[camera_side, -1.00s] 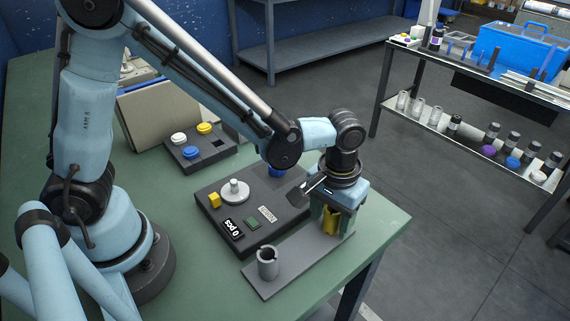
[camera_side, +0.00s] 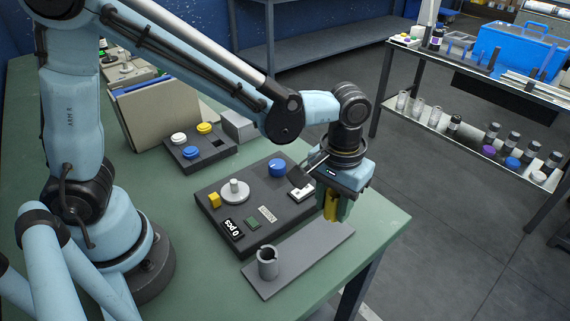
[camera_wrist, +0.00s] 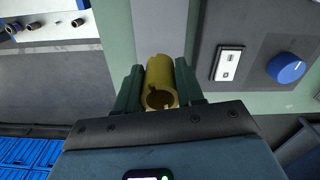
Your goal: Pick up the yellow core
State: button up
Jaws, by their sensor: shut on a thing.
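The yellow core (camera_side: 330,207) is a short hollow cylinder held between the fingers of my gripper (camera_side: 337,205). It hangs above the right end of the grey plate (camera_side: 300,262), partly covered by the fingers in the side view. In the wrist view the yellow core (camera_wrist: 160,84) shows its notched open end between the two green fingers of my gripper (camera_wrist: 160,88), which is shut on it.
A grey core (camera_side: 268,262) stands upright on the plate's near left end. A dark control panel (camera_side: 240,230) with a blue knob (camera_side: 277,167), a white switch (camera_side: 302,191) and a yellow button (camera_side: 214,200) lies left of my gripper. The table's edge is close on the right.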

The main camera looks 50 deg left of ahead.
jog(key=s+d+r, duration=0.6)
jog(key=s+r, duration=0.1)
jog(key=s, duration=0.2)
jog(key=r+n, duration=0.2)
jog(key=n, duration=1.1)
send_over(233, 182)
jog(key=shift+w+a+f, duration=0.1)
jog(key=shift+w+f, duration=0.05)
jog(key=shift+f, duration=2.55)
jog(key=shift+f, duration=1.7)
jog(key=shift+f, duration=0.3)
jog(key=shift+f, duration=0.15)
